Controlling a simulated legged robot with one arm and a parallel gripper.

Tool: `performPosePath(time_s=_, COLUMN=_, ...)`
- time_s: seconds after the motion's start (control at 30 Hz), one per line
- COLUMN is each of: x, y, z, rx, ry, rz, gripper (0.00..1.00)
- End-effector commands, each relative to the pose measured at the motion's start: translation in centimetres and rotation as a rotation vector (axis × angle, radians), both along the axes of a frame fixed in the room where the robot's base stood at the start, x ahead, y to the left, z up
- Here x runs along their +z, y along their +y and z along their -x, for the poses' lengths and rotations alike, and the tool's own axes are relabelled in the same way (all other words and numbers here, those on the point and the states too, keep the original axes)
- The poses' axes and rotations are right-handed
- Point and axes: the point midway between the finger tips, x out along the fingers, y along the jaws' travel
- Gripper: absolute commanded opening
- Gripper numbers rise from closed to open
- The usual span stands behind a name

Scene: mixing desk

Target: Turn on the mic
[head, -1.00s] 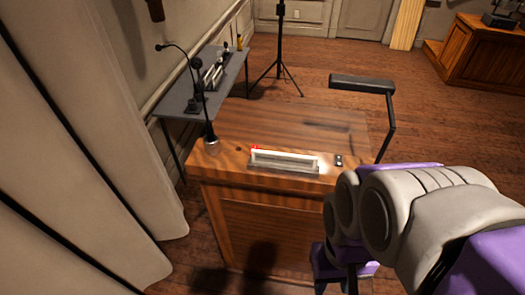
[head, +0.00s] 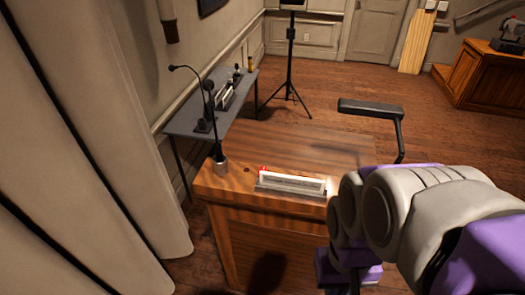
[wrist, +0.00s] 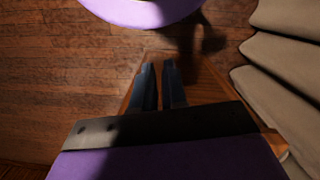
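I cannot tell whether either mic is on. My gripper (wrist: 158,65) shows in the wrist view with two dark fingers, a narrow gap between them and nothing held. It points down over a wooden surface. In the head view my arm hides its fingers, and it is well to the right of the desk microphone.
A pale, framed nameplate-like bar (head: 291,184) with a red spot at its left end lies on the desk. The grey side table (head: 185,115) stands against the wall. A black stand (head: 290,65) is behind. Curtains (head: 110,110) border the left side.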

Motion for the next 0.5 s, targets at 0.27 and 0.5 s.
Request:
performPosePath(time_s=0.27, x=3.2, y=1.1, z=-8.4, rx=-0.034, ry=-0.044, rz=0.016, gripper=0.0)
performPosePath(time_s=0.5, x=5.1, y=2.6, z=-15.8, rx=-0.066, ry=-0.09, rz=0.028, gripper=0.0)
